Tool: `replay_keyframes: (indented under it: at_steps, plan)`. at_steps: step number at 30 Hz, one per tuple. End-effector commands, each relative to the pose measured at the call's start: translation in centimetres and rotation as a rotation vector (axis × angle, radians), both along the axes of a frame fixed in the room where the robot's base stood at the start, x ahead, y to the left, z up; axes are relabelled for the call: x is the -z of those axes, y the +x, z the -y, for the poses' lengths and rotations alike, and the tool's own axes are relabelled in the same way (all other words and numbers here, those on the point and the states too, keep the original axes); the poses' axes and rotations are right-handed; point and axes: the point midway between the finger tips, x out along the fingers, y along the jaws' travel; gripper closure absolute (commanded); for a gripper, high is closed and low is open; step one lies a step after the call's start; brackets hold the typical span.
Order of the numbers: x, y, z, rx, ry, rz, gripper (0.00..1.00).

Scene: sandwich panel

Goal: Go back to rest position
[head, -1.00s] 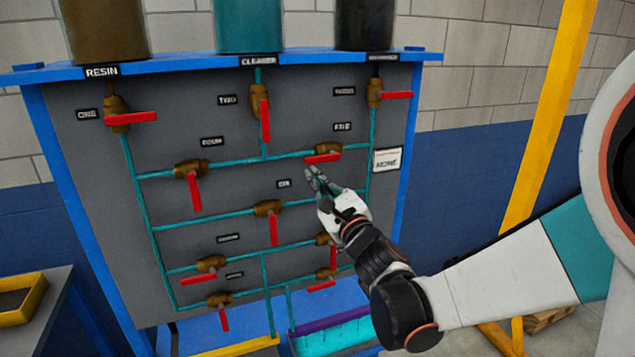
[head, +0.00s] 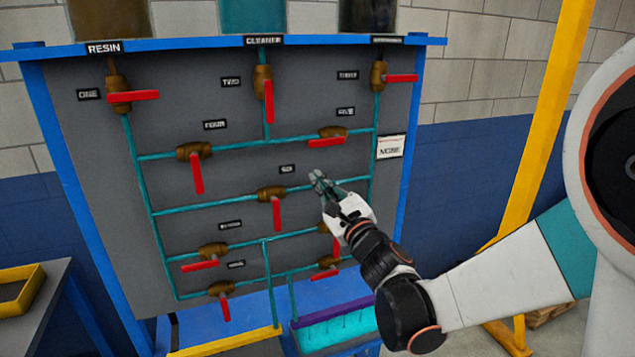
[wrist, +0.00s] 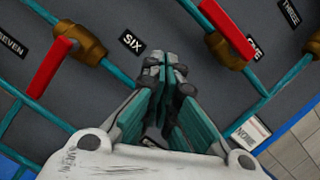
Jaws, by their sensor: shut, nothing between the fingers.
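My gripper (head: 318,178) is shut and empty in front of the grey panel (head: 100,240), just right of the label six (head: 287,169) and below the valve five (head: 326,137). The wrist view shows its fingers (wrist: 165,72) together with nothing between them. In that view the valve five with its red handle (wrist: 228,28) is at the upper right, and the valve six with its red handle (wrist: 50,67) is at the left. The gripper appears apart from both handles. My gripper and wrist partly hide a valve (head: 328,240) at the lower right of the panel.
Several brass valves with red handles, such as valve one (head: 133,97), stand out from the teal pipes. A yellow post (head: 550,100) rises at the right, behind my arm. A table with a yellow tray (head: 35,285) is at the lower left. A teal bin (head: 335,330) sits below the panel.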

Motion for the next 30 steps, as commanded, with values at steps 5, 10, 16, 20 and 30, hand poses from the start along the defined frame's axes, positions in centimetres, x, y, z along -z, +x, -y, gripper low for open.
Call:
replay_keyframes:
  at_steps: [5,10,16,20,30]
  plan:
    - [0.4,-4.2,1.2,0.0,0.001,0.001,1.0]
    - [1.2,-6.9,1.9,0.0,0.002,0.001,1.0]
    - [1.7,-8.6,2.4,0.0,-0.002,0.001,1.0]
    - [1.4,-9.2,2.0,-0.009,-0.068,0.017,1.0]
    - [1.3,-13.3,-1.4,-0.131,-0.773,0.148,1.0]
